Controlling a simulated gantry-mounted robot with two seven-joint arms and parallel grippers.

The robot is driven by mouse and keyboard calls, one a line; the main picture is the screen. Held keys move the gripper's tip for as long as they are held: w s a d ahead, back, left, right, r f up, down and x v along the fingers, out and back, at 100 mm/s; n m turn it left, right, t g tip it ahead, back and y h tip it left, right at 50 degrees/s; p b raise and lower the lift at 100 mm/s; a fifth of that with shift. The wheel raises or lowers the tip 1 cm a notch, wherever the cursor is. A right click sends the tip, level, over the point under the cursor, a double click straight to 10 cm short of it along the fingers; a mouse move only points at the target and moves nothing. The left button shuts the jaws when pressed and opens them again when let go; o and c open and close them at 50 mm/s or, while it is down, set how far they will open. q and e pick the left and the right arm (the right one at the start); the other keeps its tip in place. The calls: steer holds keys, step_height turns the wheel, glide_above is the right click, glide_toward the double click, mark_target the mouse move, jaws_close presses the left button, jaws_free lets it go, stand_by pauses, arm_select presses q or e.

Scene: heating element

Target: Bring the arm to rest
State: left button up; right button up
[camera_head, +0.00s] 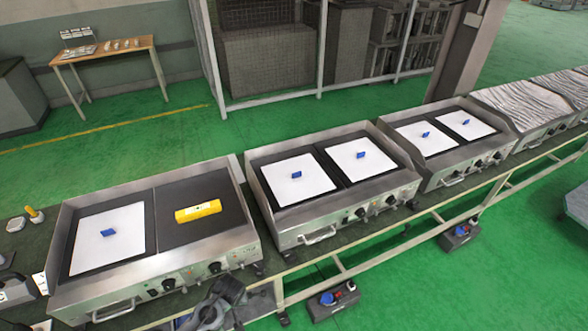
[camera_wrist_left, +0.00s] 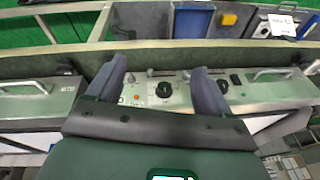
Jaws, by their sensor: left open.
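My left gripper (camera_head: 214,305) is at the bottom of the head view, in front of the nearest griddle (camera_head: 248,238). In the left wrist view, its two dark fingers (camera_wrist_left: 158,86) are spread apart with nothing held between them. A knob panel (camera_wrist_left: 160,90) shows behind and between the fingers. I cannot tell whether a finger touches it. My right gripper is in neither view. The nearest griddle has a white sheet (camera_head: 109,250) with a blue piece on its left plate and a yellow object (camera_head: 198,211) on its right plate.
More griddles stand in a row to the right, including one with two white sheets (camera_head: 300,190). Dark boxes with blue and red parts (camera_head: 333,300) sit below the bench rail (camera_head: 430,215). A wooden table (camera_head: 104,51) stands at the back left. Green floor behind the row is clear.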

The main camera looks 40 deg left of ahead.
arm_select(q)
steer(key=s+d+r+m+t+h, duration=0.1)
steer(key=s+d+r+m, duration=0.25)
steer(key=d, duration=0.35)
steer(key=s+d+r+m+t+h, duration=0.1)
steer(key=s+d+r+m, duration=0.1)
steer(key=d+r, duration=0.35)
steer(key=d+r+m+p, duration=0.2)
steer(key=r+m+p, duration=0.1)
steer(key=r+p, duration=0.4)
steer(key=d+r+m+t+h+p, duration=0.1)
steer(key=d+r+m+p, duration=0.2)
steer(key=r+p, duration=0.4)
step_height(320, 180, up, 7)
steer(key=shift+w+d+f+m, duration=0.1)
steer(key=shift+w+d+m, duration=0.1)
steer(key=shift+w+m, duration=0.25)
steer(key=shift+s, duration=0.1)
